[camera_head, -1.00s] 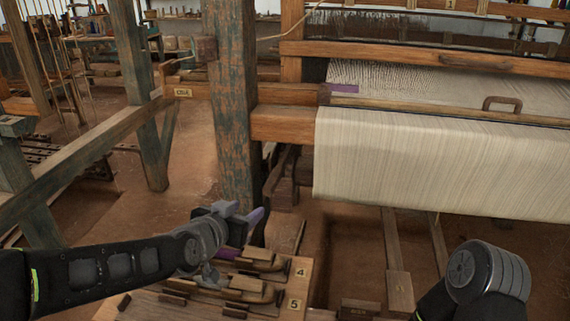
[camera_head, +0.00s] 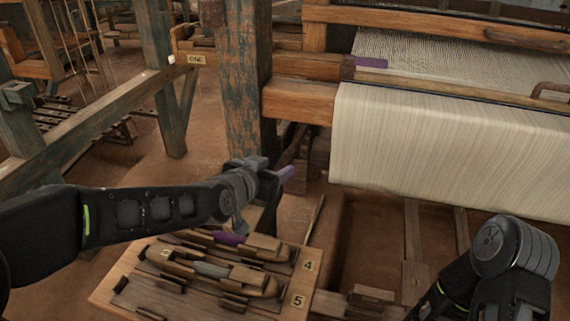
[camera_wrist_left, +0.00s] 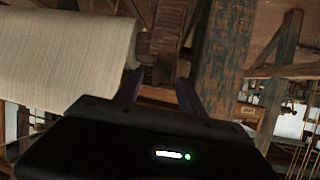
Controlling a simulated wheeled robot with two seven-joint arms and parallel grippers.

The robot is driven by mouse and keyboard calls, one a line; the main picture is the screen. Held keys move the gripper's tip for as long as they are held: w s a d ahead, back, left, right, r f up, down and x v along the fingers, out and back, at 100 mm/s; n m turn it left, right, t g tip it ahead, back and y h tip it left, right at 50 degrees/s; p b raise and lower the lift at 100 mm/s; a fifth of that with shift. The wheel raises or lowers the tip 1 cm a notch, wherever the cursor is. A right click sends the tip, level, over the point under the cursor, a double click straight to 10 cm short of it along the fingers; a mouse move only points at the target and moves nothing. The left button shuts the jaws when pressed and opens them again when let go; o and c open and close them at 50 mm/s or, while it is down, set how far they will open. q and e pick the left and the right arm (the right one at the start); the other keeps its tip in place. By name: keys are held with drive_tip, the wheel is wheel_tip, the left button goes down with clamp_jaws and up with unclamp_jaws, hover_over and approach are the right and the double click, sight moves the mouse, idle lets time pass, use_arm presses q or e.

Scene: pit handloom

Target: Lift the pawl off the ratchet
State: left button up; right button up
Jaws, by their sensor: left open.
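My left gripper (camera_head: 281,188) is open and empty, in front of the blue-worn post's foot in the head view. Its two dark fingers (camera_wrist_left: 160,90) also show in the left wrist view, pointing toward the gap between the cloth roll and the post. A brown wheel-like wooden part (camera_wrist_left: 169,28), seemingly the ratchet, stands there beyond the fingertips, apart from them. In the head view, dark wooden parts (camera_head: 299,146) show below the beam end, partly behind the gripper. I cannot clearly tell the pawl from them. My right gripper is out of view; only part of that arm shows.
The cream cloth roll (camera_head: 440,150) is right of the gripper. The worn post (camera_head: 247,95) stands close behind it. A wooden board (camera_head: 130,287) with shuttles, marked 4 and 5, lies below my left arm. An open pit (camera_head: 365,235) is under the cloth.

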sight(281, 165)
use_arm(q)
drive_tip(key=b+x, duration=0.1)
drive_tip(key=x, duration=0.5)
drive_tip(key=shift+w+f, duration=0.15)
clamp_jaws()
idle(0.4)
idle(0.9)
